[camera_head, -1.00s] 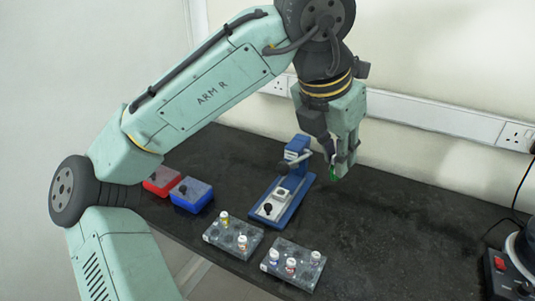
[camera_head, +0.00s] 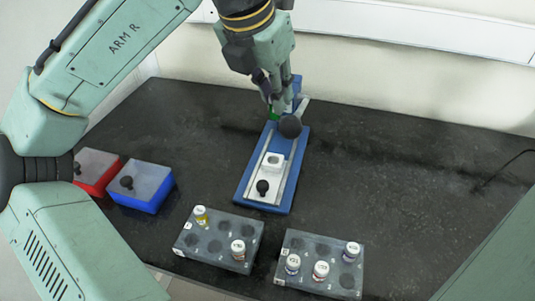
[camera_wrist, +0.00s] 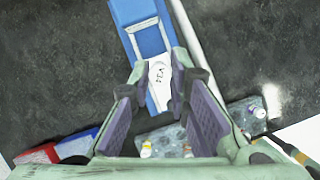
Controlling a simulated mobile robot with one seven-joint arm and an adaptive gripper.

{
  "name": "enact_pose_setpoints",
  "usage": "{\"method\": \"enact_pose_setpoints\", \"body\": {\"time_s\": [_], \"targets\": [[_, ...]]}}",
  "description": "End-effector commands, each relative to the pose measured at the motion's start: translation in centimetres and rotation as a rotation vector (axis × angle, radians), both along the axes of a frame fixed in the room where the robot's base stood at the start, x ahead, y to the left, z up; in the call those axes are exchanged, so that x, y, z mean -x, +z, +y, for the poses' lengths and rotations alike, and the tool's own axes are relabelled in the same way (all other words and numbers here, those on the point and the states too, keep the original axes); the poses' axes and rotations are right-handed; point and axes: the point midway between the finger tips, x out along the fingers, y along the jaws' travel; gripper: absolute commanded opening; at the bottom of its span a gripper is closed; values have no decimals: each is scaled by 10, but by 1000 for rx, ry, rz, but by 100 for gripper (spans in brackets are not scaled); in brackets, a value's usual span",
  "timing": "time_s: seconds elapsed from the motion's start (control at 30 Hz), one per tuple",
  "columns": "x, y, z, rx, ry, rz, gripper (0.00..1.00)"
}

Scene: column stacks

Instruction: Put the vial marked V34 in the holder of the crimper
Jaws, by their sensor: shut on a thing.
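My gripper (camera_head: 272,104) is shut on a vial with a white top (camera_wrist: 158,74); the marking on the top looks like V34 in the wrist view. In the head view a bit of green (camera_head: 273,114) shows at the fingertips, and the rest of the vial is hidden. The crimper (camera_head: 245,190) has a blue base, a lever with a dark ball and a pale holder (camera_head: 274,158) with a round opening, which looks empty. My gripper is above the far part of the crimper, behind the holder.
Two grey racks, left (camera_head: 215,251) and right (camera_head: 320,248), hold several vials in front of the crimper. A red box (camera_head: 97,180) and a blue box (camera_head: 150,198) with lids and dark knobs stand at left. The bench right of the crimper is clear.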

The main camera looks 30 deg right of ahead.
Motion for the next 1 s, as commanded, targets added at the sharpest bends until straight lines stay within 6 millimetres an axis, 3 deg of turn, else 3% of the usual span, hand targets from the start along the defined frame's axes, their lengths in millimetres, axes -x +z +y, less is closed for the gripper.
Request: {"method": "enact_pose_setpoints", "body": {"time_s": [0.03,0.3,1.0], "targets": [[0,-30,0,0,1,0,3],[0,-80,0,0,1,0,3],[-1,-102,0,0,3,1,3]]}}
